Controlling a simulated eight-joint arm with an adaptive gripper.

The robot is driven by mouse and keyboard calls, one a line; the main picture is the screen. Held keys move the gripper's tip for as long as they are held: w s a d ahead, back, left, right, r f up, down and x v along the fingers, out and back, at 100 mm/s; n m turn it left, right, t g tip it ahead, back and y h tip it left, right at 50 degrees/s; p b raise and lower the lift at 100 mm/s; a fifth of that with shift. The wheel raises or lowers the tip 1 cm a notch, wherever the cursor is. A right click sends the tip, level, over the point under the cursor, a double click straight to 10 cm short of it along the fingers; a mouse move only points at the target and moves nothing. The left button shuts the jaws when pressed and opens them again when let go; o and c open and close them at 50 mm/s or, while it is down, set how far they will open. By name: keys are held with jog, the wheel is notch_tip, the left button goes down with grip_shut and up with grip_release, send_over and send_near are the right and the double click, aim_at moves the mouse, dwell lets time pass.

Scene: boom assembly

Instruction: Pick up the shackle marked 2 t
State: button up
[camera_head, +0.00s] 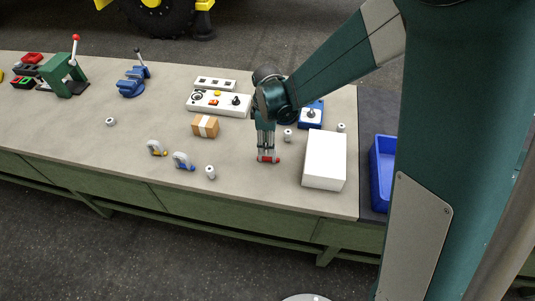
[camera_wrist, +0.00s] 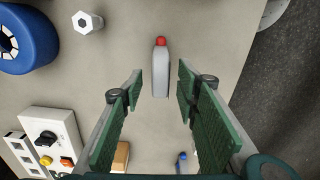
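Two shackles stand on the bench in the head view, one with a yellow pin (camera_head: 155,148) and one with a blue pin (camera_head: 182,161). A third piece with a red part (camera_head: 277,160) is below my gripper (camera_head: 267,154), which partly hides it. In the wrist view it is a narrow grey body with a red end (camera_wrist: 161,72), probably a red-pinned shackle seen from above. It lies in line with the gap between the fingers of my gripper (camera_wrist: 159,92), which is open and empty. The blue-pinned shackle shows small at the bottom edge (camera_wrist: 182,157). No load marking is legible.
A white box (camera_head: 325,160) stands close to the right of my gripper. A brown carton (camera_head: 205,126), a control box (camera_head: 219,103) and several small nuts (camera_head: 210,172) are around. A blue bin (camera_head: 381,172) is beyond the right end. The bench front-left is mostly clear.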

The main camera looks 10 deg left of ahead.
aim_at(267, 158)
jog(key=shift+f, duration=1.05)
jog(key=shift+f+b, duration=0.35)
jog(key=shift+f, duration=2.25)
grip_shut()
